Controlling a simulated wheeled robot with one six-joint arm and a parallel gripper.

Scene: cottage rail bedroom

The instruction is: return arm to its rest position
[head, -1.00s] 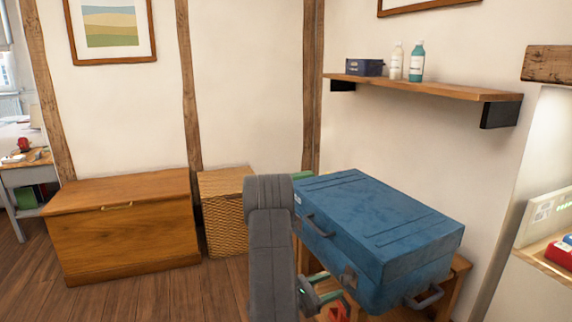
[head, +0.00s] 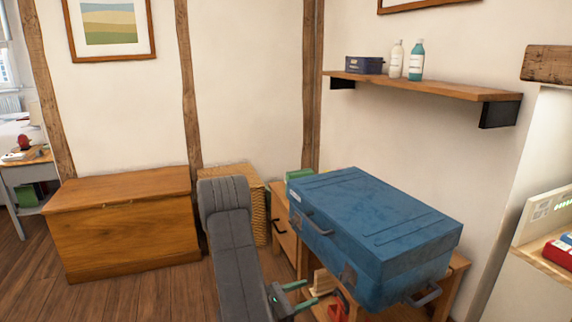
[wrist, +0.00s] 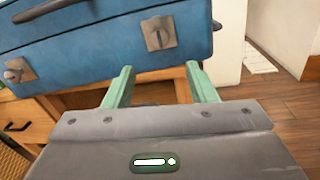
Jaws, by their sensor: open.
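My gripper (head: 302,294) is low in the head view, in front of the wooden stand that bears the blue case. Its two green fingers are apart with nothing between them. In the wrist view my gripper (wrist: 161,88) points toward the stand, below the blue case (wrist: 110,45). My grey arm link rises left of the gripper in the head view and hides part of the wicker basket. The blue case (head: 380,225) lies closed on the stand, its handles and latches facing me.
A wooden chest (head: 120,225) and a wicker basket (head: 255,200) stand along the back wall. A wall shelf (head: 430,86) holds a dark box (head: 364,65) and two bottles. Red items (head: 335,305) sit low in the stand. Floor (head: 140,295) at front left is clear.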

